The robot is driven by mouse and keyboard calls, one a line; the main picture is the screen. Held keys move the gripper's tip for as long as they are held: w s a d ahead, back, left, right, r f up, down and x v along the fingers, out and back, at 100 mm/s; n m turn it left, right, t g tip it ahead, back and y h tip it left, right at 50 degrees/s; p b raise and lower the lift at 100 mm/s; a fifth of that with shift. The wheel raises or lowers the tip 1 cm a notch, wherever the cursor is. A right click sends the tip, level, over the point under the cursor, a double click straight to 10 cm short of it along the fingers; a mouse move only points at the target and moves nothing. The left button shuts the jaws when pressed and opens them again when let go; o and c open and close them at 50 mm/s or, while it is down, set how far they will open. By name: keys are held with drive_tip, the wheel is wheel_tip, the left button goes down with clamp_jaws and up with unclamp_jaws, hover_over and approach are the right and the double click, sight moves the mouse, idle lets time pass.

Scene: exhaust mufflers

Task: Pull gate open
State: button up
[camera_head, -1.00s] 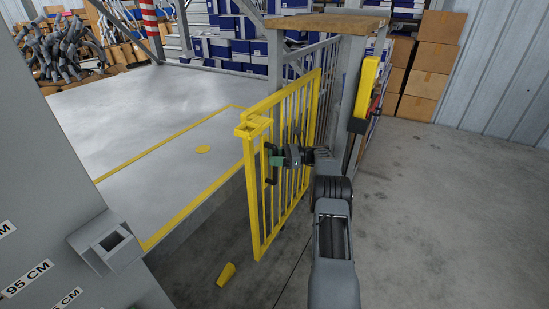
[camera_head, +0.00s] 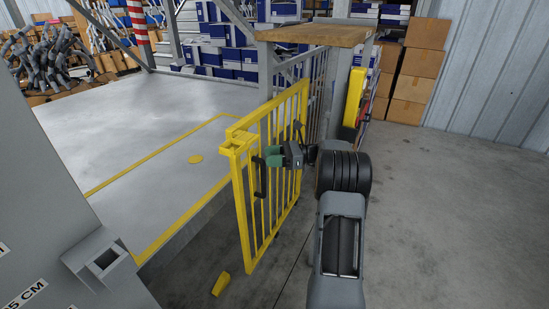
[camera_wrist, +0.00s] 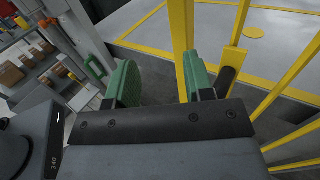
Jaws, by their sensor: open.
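The yellow barred gate (camera_head: 240,200) stands swung out from the grey platform, its free end towards me, in the head view. A dark upright handle (camera_head: 259,180) is on its near end. My gripper (camera_head: 275,156), with green finger pads, is at the gate beside the upper part of the handle. In the wrist view my gripper (camera_wrist: 160,82) is open, its pads apart. A yellow gate bar (camera_wrist: 181,40) shows beyond the gap between them. The dark handle (camera_wrist: 230,70) is just right of the right pad, outside the gap. Whether they touch is unclear.
The platform (camera_head: 130,130) with yellow edge lines lies left of the gate. A wood-topped post (camera_head: 315,33) stands behind the gate. A small yellow piece (camera_head: 221,284) lies on the floor. Cardboard boxes (camera_head: 420,75) are stacked at the back right. The floor at right is clear.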

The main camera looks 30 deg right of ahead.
drive_tip(key=shift+s+a+r, duration=0.2)
drive_tip(key=shift+s+r, duration=0.1)
drive_tip(key=shift+s, duration=0.4)
drive_tip(key=shift+s+a+r, duration=0.15)
drive_tip(key=shift+s+r, duration=0.15)
drive_tip(key=shift+s, duration=0.35)
drive_tip(key=shift+s+a+r, duration=0.2)
drive_tip(key=shift+s+r, duration=0.1)
drive_tip(key=shift+s, duration=0.4)
drive_tip(key=shift+a, duration=0.1)
